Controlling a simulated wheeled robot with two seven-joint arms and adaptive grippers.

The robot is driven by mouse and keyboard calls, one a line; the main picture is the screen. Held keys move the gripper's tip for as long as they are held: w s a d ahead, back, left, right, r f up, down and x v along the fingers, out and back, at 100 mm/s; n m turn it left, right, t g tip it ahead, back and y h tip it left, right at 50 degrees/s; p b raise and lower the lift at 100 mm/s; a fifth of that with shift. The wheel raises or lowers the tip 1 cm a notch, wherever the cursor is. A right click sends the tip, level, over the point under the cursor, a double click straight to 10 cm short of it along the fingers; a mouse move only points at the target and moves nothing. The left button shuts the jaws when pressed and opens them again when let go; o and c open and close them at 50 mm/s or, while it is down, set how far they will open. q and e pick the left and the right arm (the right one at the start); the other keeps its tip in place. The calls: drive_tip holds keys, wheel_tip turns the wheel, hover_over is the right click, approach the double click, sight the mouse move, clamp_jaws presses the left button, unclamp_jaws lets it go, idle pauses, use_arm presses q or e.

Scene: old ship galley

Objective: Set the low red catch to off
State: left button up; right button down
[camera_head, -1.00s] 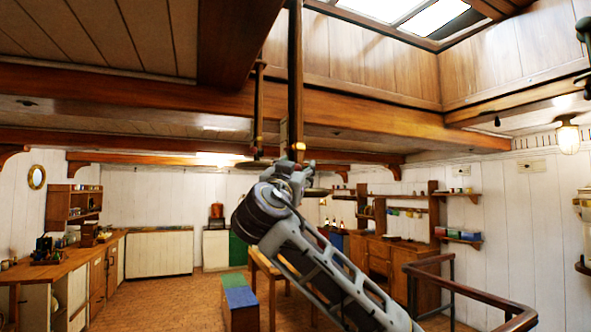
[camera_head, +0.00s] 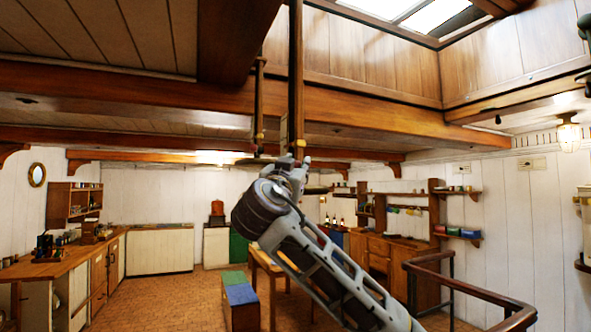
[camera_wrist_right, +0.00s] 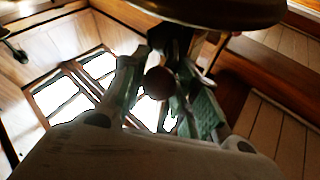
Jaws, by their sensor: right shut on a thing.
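My right gripper (camera_head: 297,166) is raised in the middle of the head view, at the lower end of a hanging wooden post (camera_head: 296,80). In the right wrist view its green-padded fingers (camera_wrist_right: 160,88) are shut on a small round dark reddish knob (camera_wrist_right: 157,83). A wide dark disc with a brass-coloured rim (camera_wrist_right: 210,10) is close above the fingers. In the head view the knob is hidden by the gripper. I cannot read an on or off mark on the catch. My left gripper is not in view.
A second hanging post (camera_head: 258,105) is just left of the gripper, with a flat disc (camera_head: 254,160) at its foot. A ceiling beam (camera_head: 150,95) runs behind. Below are a table (camera_head: 268,262), a blue and green bench (camera_head: 240,294) and a curved wooden rail (camera_head: 470,290).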

drive_tip(key=shift+r+n+g+y+b, duration=0.15)
drive_tip(key=shift+n+g+y+b, duration=0.15)
drive_tip(key=shift+n+b, duration=0.15)
drive_tip(key=shift+r+n+g, duration=0.25)
drive_tip(key=shift+g, duration=0.05)
drive_tip(key=shift+w+a+r+n+g+y+p, duration=0.1)
drive_tip(key=shift+w+r+n+g+y+p, duration=0.1)
drive_tip(key=shift+r+n+g+y, duration=0.3)
drive_tip(key=shift+w+r+n+g+y+p, duration=0.1)
drive_tip(key=shift+r+n+g+y+p, duration=0.15)
drive_tip(key=shift+r+n+g, duration=0.3)
drive_tip(key=shift+w+r+n+g+y, duration=0.3)
drive_tip(key=shift+n+g, duration=0.25)
drive_tip(key=shift+g, duration=0.3)
drive_tip(key=shift+r, duration=0.15)
